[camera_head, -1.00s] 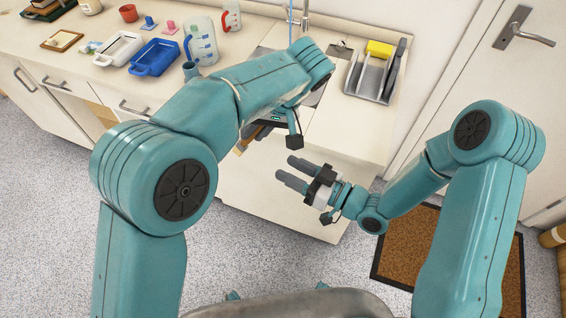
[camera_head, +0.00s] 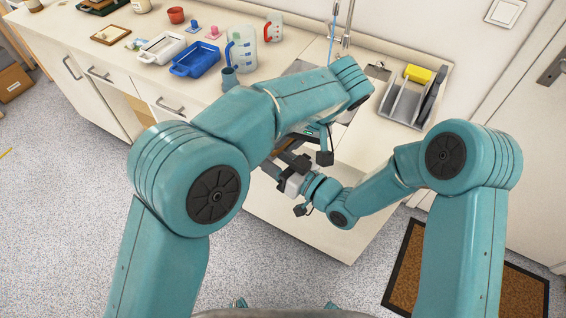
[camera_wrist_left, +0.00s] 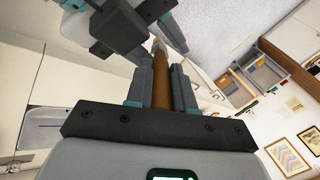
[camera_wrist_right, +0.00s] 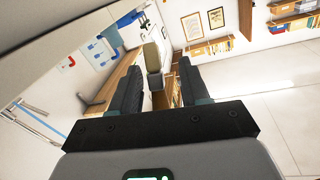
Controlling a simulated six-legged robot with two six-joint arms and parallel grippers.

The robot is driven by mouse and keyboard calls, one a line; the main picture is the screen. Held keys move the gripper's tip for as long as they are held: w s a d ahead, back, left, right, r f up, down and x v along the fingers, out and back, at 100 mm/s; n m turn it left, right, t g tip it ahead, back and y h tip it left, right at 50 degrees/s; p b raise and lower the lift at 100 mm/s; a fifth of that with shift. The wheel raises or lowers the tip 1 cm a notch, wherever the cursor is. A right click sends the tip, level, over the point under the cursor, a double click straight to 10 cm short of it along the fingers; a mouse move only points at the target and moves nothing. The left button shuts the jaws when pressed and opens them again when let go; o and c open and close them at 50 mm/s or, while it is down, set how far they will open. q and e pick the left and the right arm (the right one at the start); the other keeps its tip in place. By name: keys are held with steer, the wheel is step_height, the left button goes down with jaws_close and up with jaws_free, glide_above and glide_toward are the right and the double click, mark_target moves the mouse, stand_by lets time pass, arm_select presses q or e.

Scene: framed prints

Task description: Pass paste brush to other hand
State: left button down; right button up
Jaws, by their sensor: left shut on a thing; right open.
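The paste brush is held in my left gripper (camera_wrist_left: 161,88). Its brown handle (camera_wrist_left: 161,90) lies between the two fingers in the left wrist view and runs up toward my right gripper (camera_wrist_left: 125,25). In the head view my right gripper (camera_head: 278,164) is close beside the left one, whose fingers and brush are mostly hidden by the arms.
The counter holds a blue tray (camera_head: 195,60), a white tray (camera_head: 161,47), a measuring jug (camera_head: 243,48) and a grey cup (camera_head: 229,78). A rack with a yellow sponge (camera_head: 418,74) stands at the right by the sink.

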jaws_close()
arm_select(q)
steer(key=c, duration=0.9)
jaws_free()
